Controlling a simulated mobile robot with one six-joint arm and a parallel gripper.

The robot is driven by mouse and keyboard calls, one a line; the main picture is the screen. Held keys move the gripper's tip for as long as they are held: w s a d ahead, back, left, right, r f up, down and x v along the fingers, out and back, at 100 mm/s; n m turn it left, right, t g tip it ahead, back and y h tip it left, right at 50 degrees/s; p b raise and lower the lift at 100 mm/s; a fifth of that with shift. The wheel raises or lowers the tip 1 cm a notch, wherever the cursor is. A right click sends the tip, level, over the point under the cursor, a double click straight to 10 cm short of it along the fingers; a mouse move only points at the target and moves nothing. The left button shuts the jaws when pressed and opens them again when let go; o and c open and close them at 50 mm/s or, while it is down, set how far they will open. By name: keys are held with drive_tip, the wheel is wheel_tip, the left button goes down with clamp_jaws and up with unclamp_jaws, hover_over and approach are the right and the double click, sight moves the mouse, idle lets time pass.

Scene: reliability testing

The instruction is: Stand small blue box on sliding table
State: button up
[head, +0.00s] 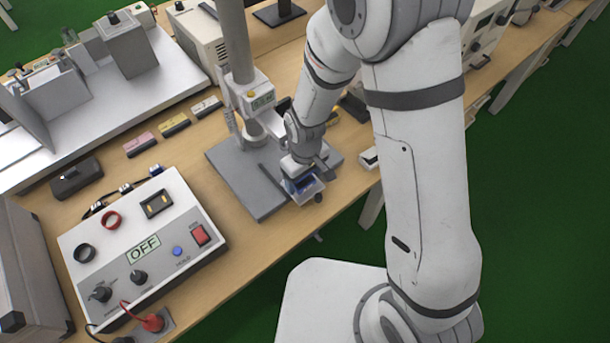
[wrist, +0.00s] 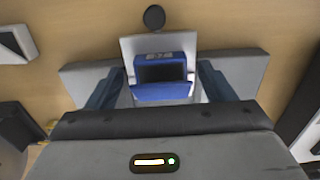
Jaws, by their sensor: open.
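The small blue box (wrist: 162,90) stands on the light grey sliding table (wrist: 188,42), seen in the wrist view with a dark recess in its face. In the head view the box is a small blue patch (head: 299,185) under my gripper (head: 300,178), partly hidden, and the sliding table (head: 309,194) shows at the front of the grey stand base. In the wrist view my gripper (wrist: 160,88) is open, with one finger on each side of the box and visible gaps between. Whether the box bottom rests fully flat is hard to see.
A grey column stand (head: 241,40) rises beside my wrist. A control box marked OFF (head: 143,248) sits at the left front. Pink, yellow and grey small blocks (head: 173,124) lie behind. A black knob (wrist: 154,17) projects from the sliding table.

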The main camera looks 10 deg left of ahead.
wheel_tip(320, 180, up, 12)
drive_tip(key=r, duration=0.1)
drive_tip(key=s+d+r+m+t, duration=0.1)
drive_tip(key=s+d+r+m, duration=0.1)
drive_tip(key=d, duration=0.5)
drive_tip(key=s+d+r+m+t, duration=0.1)
drive_tip(key=s+d+r+m, duration=0.2)
drive_tip(key=d+r, duration=0.4)
drive_tip(key=s+d+r+m+t, duration=0.1)
drive_tip(key=d+r+m, duration=0.3)
drive_tip(key=d, duration=0.5)
drive_tip(key=shift+s+d+r+m, duration=0.3)
drive_tip(key=shift+s+m, duration=0.2)
drive_tip(key=shift+s, duration=0.35)
drive_tip(key=shift+a+r, duration=0.1)
drive_tip(key=shift+c, duration=0.4)
